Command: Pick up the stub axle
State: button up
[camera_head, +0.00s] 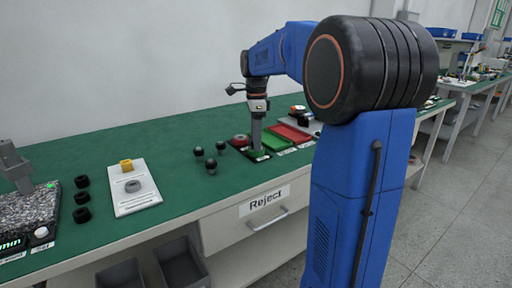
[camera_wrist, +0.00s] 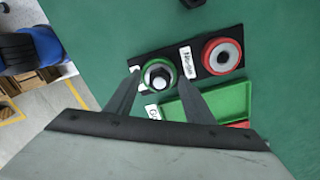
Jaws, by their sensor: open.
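My gripper (camera_wrist: 160,73) is open, pointing down, with its fingertips on either side of a green ring (camera_wrist: 148,86) on a black labelled plate. A round part with a dark body and bright metal top, seemingly the stub axle (camera_wrist: 158,76), sits in the green ring. I cannot tell whether the fingers touch it. In the head view my gripper (camera_head: 258,152) is low over the bench and hides this part. Several dark knob-like parts, perhaps other stub axles (camera_head: 211,164), stand on the bench to its left.
A red ring (camera_wrist: 222,56) shares the black plate. A green tray (camera_wrist: 205,103) and a red tray (camera_head: 293,133) lie beside it. A white board (camera_head: 134,197) with a yellow block (camera_head: 126,165) and black rings (camera_head: 82,198) are further left.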

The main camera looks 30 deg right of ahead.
grip_shut()
jog(key=shift+r, duration=0.15)
notch_tip(320, 180, up, 10)
jog(key=shift+r, duration=0.15)
dwell(0.5)
